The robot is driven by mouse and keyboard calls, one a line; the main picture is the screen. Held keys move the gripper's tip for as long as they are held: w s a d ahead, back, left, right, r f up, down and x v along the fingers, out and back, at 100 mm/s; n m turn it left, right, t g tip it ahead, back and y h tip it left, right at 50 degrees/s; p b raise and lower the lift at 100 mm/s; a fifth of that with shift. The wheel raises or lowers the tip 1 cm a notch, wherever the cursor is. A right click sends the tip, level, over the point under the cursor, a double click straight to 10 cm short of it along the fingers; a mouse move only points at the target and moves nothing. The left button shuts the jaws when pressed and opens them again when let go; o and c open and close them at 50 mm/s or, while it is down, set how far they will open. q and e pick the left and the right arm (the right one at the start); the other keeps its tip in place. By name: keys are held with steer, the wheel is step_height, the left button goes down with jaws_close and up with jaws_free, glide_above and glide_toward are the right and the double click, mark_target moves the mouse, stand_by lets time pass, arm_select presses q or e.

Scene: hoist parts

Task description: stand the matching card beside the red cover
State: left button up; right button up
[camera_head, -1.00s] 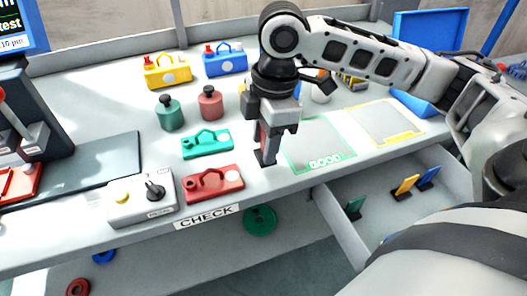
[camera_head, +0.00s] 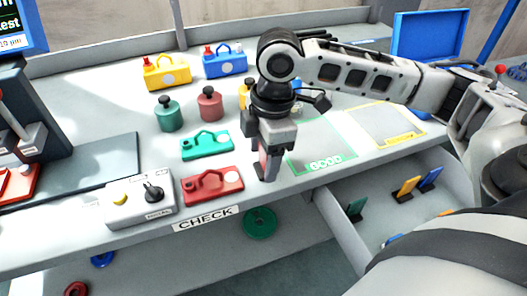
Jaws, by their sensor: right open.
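The red cover (camera_head: 205,188), with a handle and a pale round spot, lies near the bench's front edge. Just right of it, a reddish card (camera_head: 263,162) shows upright on a dark foot, largely hidden by my right gripper (camera_head: 268,158). The right gripper points down around the card with its jaws open. I cannot tell whether a finger touches the card. The card's face marking is hidden. My left gripper is out of view.
A green cover (camera_head: 206,146) lies behind the red one. A grey switch box (camera_head: 138,203) stands to the left. The open drawer (camera_head: 345,228) at right holds green, orange and blue cards. Yellow and blue covers and weights stand farther back.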

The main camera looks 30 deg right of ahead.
arm_select(q)
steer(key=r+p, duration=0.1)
steer(key=p, duration=0.1)
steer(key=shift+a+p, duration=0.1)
steer(key=shift+p, duration=0.3)
arm_select(e)
step_height(320, 180, up, 12)
steer(key=d, duration=0.1)
steer(key=shift+s+d, duration=0.15)
steer(key=shift+d, duration=0.05)
steer(key=shift+r, duration=0.1)
